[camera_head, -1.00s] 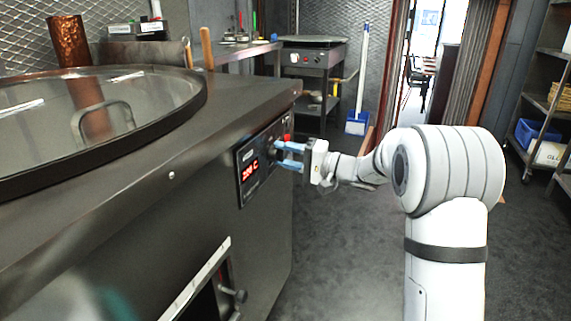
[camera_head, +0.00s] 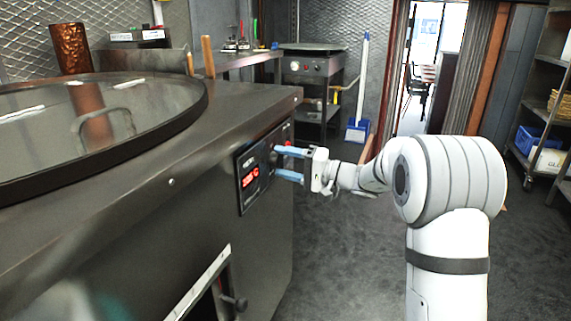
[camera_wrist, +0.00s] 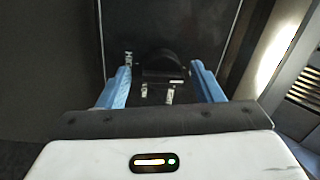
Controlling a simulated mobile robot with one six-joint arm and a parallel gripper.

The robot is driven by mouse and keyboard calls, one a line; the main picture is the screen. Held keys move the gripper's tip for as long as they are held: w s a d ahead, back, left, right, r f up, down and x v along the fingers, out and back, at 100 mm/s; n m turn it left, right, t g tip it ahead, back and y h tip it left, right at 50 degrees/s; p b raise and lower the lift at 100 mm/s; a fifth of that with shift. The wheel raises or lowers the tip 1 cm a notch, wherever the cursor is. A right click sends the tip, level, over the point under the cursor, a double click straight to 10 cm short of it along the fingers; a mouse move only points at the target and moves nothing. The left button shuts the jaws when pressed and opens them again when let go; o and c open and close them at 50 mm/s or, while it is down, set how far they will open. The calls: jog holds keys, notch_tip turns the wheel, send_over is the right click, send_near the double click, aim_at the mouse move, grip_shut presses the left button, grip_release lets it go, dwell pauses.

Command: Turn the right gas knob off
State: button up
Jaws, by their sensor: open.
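The black control panel (camera_head: 247,162) with a red lit display is on the front of the dark metal tandoor (camera_head: 150,215). A dark round knob (camera_head: 273,157) sits on the panel right of the display, partly behind my blue fingers. My gripper (camera_head: 284,163) is open, one finger above the other, with its tips close to the panel. In the wrist view the black knob (camera_wrist: 160,64) lies ahead, between the two blue fingers of my gripper (camera_wrist: 161,72). I cannot tell whether either finger touches it. Which way the knob points is unclear.
A glass lid (camera_head: 95,125) covers the tandoor top. Below the panel is an opening with a small handle (camera_head: 236,303). A metal table (camera_head: 312,68) and a blue dustpan (camera_head: 357,129) stand behind; shelving (camera_head: 545,105) is at right. The floor between is clear.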

jog(key=p+v, duration=0.2)
jog(key=v, duration=0.5)
jog(key=shift+d, duration=0.45)
